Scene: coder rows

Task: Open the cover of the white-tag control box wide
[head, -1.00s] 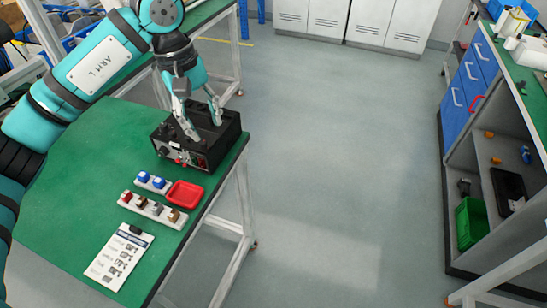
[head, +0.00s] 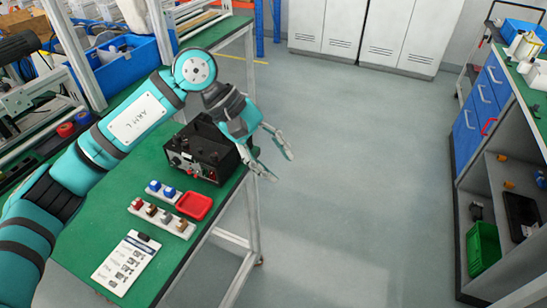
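The black control box (head: 208,158) stands on the green table near its right edge. Its front panel carries small knobs, red parts and a small white patch. The top looks dark and recessed, and a dark part rises at the back; I cannot tell how far the cover is open. My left gripper (head: 281,167) is to the right of the box, past the table edge and over the floor. Its two fingers are apart with nothing between them. My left wrist hides part of the box's back right side. My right gripper is not in view.
A red tray (head: 194,206), a strip with blue parts (head: 155,187), a strip with several brown and red parts (head: 140,205) and a clipboard (head: 125,262) lie in front of the box. A blue bin (head: 125,70) stands behind.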

